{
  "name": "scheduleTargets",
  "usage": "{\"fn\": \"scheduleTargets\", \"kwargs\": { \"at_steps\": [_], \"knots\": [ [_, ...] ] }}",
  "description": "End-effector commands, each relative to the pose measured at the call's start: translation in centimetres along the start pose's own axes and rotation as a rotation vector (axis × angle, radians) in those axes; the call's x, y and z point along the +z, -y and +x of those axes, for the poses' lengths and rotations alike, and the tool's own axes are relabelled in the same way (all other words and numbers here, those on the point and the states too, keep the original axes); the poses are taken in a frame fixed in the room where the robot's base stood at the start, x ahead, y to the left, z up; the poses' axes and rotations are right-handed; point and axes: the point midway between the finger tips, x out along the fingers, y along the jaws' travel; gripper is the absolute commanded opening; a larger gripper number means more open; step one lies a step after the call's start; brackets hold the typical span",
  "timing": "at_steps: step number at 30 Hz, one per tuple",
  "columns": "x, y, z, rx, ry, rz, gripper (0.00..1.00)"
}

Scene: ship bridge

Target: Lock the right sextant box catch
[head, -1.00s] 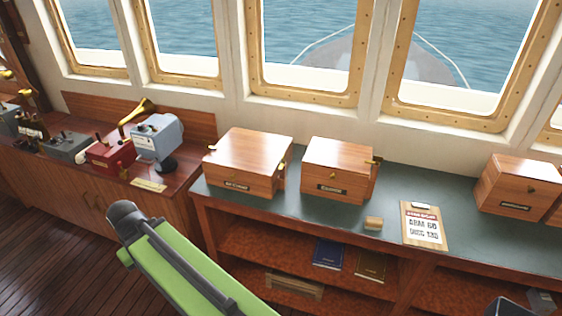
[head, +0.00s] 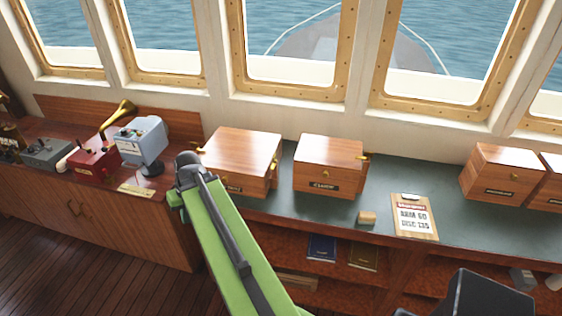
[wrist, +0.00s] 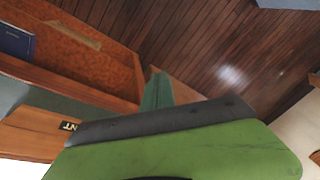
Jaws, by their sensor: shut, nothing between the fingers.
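The sextant box (head: 236,154) is the large wooden box on the left part of the green counter, with its lid down. Its brass right catch (head: 275,163) shows small on its right side; I cannot tell whether it is locked. My arm's dark end covers part of the box's front left and its left side. In the wrist view, a corner of the box (wrist: 35,138) shows at lower left, with part of a dark label. My gripper (wrist: 160,135) fills the bottom of the wrist view, green and dark parts together, shut and empty, apart from the right catch.
A second wooden box (head: 328,166) stands just right, leaving a narrow gap. A wooden block (head: 366,218), a clipboard (head: 414,217) and more boxes (head: 500,174) lie farther right. Instruments (head: 140,144) stand left. Books (head: 322,247) sit on the shelf below.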

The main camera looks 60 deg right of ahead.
Motion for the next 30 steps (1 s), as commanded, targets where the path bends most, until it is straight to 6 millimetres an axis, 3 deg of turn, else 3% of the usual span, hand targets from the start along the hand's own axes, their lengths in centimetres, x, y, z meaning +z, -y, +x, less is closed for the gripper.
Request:
{"fn": "scheduleTargets", "kwargs": {
  "at_steps": [1, 6, 9, 13, 15, 18, 22, 26, 30],
  "knots": [
    [-0.9, -4.5, -2.6, -0.015, -0.047, 0.086, 0.0],
    [-0.9, -18.9, -9.2, -0.052, -0.228, 0.334, 0.0],
    [0.8, -26.6, -13.1, -0.054, -0.334, 0.464, 0.0],
    [3.7, -34.0, -17.1, -0.042, -0.446, 0.589, 0.0],
    [5.0, -36.4, -18.5, -0.036, -0.485, 0.632, 0.0],
    [6.1, -38.4, -19.5, -0.029, -0.517, 0.664, 0.0],
    [6.4, -38.8, -19.6, -0.028, -0.525, 0.671, 0.0],
    [6.0, -39.0, -18.6, -0.028, -0.523, 0.67, 0.0],
    [5.0, -39.5, -16.0, -0.027, -0.522, 0.669, 0.0]
  ]
}}
